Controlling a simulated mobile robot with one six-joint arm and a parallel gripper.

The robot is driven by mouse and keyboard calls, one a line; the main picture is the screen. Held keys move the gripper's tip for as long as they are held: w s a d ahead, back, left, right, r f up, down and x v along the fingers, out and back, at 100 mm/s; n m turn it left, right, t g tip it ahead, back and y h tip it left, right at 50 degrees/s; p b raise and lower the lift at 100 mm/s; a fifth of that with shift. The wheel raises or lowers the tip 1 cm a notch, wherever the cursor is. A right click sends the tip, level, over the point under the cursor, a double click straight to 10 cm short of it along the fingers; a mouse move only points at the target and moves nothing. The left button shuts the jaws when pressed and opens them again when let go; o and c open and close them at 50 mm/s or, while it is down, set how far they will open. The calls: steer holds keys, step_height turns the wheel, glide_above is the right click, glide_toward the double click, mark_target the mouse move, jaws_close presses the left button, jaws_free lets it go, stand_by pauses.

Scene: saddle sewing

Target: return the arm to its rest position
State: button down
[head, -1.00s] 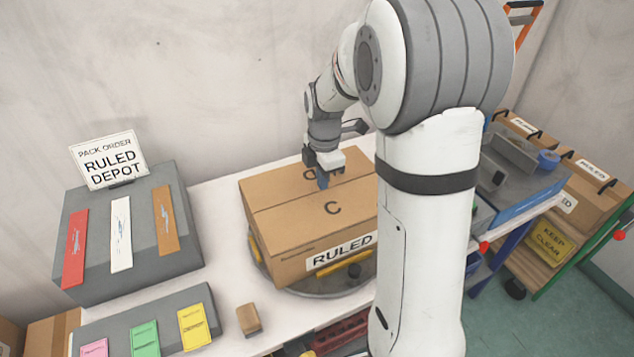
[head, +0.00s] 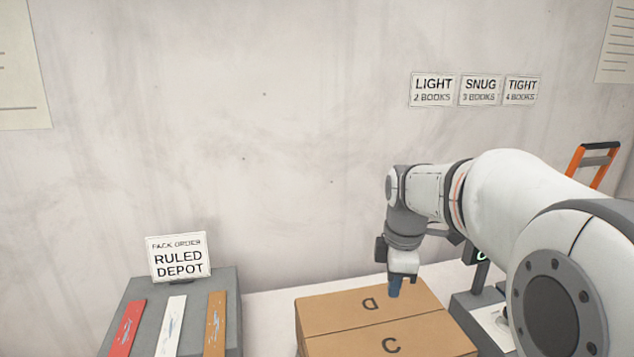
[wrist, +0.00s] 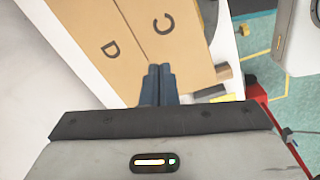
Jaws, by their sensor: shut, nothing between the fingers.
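My gripper (head: 395,287) is shut and empty, with its blue-grey fingertips together. In the head view it hangs pointing down over the top of a closed cardboard box (head: 330,318). The box top carries the printed letters D and C. In the wrist view the closed fingers (wrist: 158,84) show in front of the box top (wrist: 160,28). I cannot tell the exact height between the fingertips and the box. My arm reaches in from the right of the head view, bent at the elbow.
A grey rack (head: 232,300) with red, white and brown strips and a "RULED DEPOT" sign (head: 179,257) stands at left. Wall signs (head: 433,90) hang behind. An orange-handled cart (head: 592,165) is at right. White table surface (head: 268,290) is bare between rack and box.

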steer(key=s+a+f+m+t, duration=0.1)
steer(key=s+f+m+t, duration=0.1)
steer(key=s+m, duration=1.4)
steer(key=shift+s+a+f, duration=0.2)
steer(key=shift+s+f, duration=0.5)
steer(key=shift+s, duration=0.1)
